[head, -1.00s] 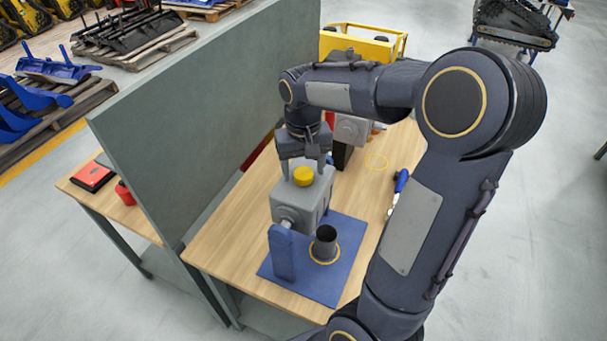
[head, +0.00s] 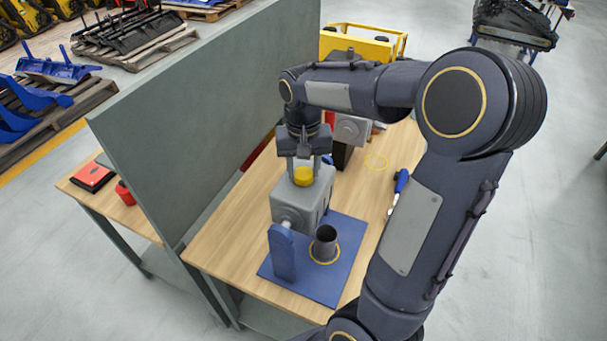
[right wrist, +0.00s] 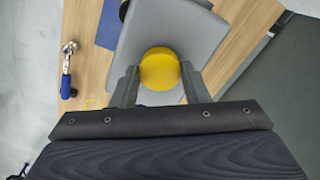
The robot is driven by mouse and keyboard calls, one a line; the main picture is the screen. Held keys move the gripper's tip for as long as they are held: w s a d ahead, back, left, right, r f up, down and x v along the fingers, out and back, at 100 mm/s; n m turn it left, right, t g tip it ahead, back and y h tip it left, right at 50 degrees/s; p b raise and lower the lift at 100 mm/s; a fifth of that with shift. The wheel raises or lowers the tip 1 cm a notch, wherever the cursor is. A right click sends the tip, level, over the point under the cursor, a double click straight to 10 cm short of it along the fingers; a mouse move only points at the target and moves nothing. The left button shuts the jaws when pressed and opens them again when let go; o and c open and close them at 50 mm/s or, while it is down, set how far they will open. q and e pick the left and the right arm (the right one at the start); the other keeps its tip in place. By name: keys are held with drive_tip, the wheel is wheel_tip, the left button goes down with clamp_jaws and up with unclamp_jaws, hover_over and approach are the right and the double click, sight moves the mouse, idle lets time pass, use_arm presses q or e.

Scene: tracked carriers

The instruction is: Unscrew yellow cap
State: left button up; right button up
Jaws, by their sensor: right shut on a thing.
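The yellow cap (head: 303,176) sits on top of the grey box-shaped housing (head: 303,205). My right gripper (head: 303,168) points down over it, with one finger on each side of the cap, and is shut on it. In the right wrist view the cap (right wrist: 160,69) shows between the two fingertips, above the grey housing (right wrist: 190,35). The housing stands by a blue upright bracket (head: 282,253) on a blue base plate (head: 322,283). My left gripper is not in view.
A dark cup-like cylinder (head: 325,244) stands on the blue plate in a yellow ring. A blue-handled tool (head: 400,182) lies on the wooden bench (head: 225,250) at the right. A tall grey panel (head: 215,110) borders the bench on the left.

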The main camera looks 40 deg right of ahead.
drive_tip(key=n, duration=0.8)
drive_tip(key=shift+n, duration=0.9)
drive_tip(key=n, duration=0.3)
drive_tip(key=shift+n, duration=0.3)
drive_tip(key=n, duration=0.6)
